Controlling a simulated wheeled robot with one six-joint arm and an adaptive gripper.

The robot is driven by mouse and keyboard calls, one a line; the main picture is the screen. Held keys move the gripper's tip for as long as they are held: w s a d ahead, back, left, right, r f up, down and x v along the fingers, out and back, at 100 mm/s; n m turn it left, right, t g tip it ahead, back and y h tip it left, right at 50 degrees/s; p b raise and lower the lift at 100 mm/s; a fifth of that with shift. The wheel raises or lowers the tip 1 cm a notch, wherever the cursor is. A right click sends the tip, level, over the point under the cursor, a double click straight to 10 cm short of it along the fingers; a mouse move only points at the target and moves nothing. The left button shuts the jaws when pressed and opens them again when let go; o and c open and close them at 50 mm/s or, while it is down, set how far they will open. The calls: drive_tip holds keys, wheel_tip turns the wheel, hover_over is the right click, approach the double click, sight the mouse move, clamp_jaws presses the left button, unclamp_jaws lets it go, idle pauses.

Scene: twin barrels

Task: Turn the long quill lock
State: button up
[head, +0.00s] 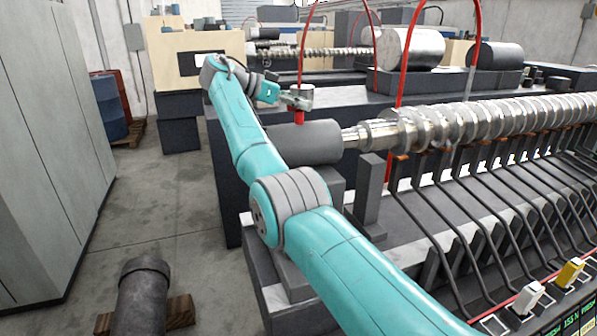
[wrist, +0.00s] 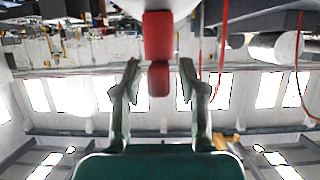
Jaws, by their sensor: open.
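A red handle, which looks like the quill lock (wrist: 158,36), hangs from a pale rounded surface at the top of the wrist view. It has a wide upper part and a narrower lower part. My gripper (wrist: 160,72) is open, with one finger on each side of the lower part and visible gaps to it. In the head view my gripper (head: 297,97) is at the end of the teal arm, above the grey cylindrical housing (head: 310,143). A short red piece (head: 299,118) shows just below the fingers. The rest of the lock is hidden there.
A long silver screw (head: 470,122) runs right from the housing above several bent black bars. Red hoses (head: 405,60) arch close by on the right.

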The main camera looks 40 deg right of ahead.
drive_tip(key=shift+n+t, duration=0.6)
drive_tip(key=shift+t, duration=0.1)
